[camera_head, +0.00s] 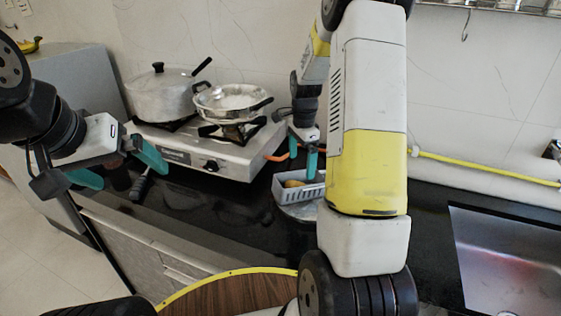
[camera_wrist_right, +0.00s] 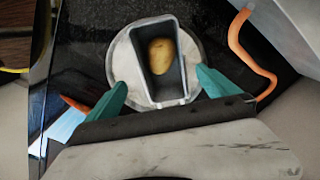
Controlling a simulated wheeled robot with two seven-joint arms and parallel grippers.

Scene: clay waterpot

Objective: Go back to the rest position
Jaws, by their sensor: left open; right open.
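My left gripper (camera_head: 118,170) is open and empty, at the left over the counter's front edge, its teal fingers spread apart. My right gripper (camera_head: 302,162) is open and points down at a small grey basket (camera_head: 290,194) on the counter. In the right wrist view, the teal fingers of my right gripper (camera_wrist_right: 160,95) lie on either side of the basket's near end (camera_wrist_right: 183,75). A potato (camera_wrist_right: 161,56) lies in the basket. I cannot tell whether the fingers touch the basket. My right arm's large links hide part of the counter.
A gas stove (camera_head: 205,152) holds a lidded pot (camera_head: 160,97) and a pan (camera_head: 232,100). The basket stands on a round grey plate (camera_wrist_right: 122,62). An orange hose (camera_wrist_right: 238,45) runs close by. A sink (camera_head: 510,262) is at the right, and a dark-handled item (camera_head: 140,186) lies near the left gripper.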

